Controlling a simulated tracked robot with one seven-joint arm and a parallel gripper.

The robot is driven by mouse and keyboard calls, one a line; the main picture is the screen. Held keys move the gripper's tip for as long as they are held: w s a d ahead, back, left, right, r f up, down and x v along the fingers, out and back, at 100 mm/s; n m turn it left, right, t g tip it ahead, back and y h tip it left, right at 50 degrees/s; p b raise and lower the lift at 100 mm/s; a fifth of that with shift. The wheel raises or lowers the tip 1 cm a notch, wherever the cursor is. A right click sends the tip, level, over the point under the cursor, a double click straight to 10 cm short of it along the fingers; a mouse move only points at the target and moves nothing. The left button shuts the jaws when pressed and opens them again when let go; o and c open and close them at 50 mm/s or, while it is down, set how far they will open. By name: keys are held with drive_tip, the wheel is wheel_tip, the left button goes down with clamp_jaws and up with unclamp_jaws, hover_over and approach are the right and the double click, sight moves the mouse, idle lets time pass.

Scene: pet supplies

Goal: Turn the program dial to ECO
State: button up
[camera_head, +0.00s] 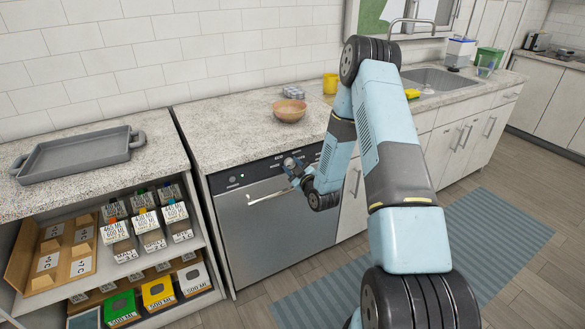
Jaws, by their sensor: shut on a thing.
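The dishwasher (275,222) has a steel door under the counter, with a dark control panel (256,174) along its top. My gripper (290,165) is at the right part of this panel, shut on the program dial. The gripper hides most of the dial, so I cannot tell which way its pointer faces.
A wooden bowl (289,110) and a yellow mug (330,84) stand on the counter above. A grey tray (78,158) lies on the left counter, over shelves of labelled packs. A blue striped mat (497,225) lies on the floor.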

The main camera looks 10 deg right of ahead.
drive_tip(key=m, duration=0.6)
drive_tip(key=shift+s+a+f, duration=0.1)
drive_tip(key=shift+m, duration=2.6)
drive_tip(key=o, duration=1.1)
drive_tip(key=shift+c, duration=0.2)
drive_tip(key=v, duration=1.3)
drive_tip(key=shift+s, duration=0.3)
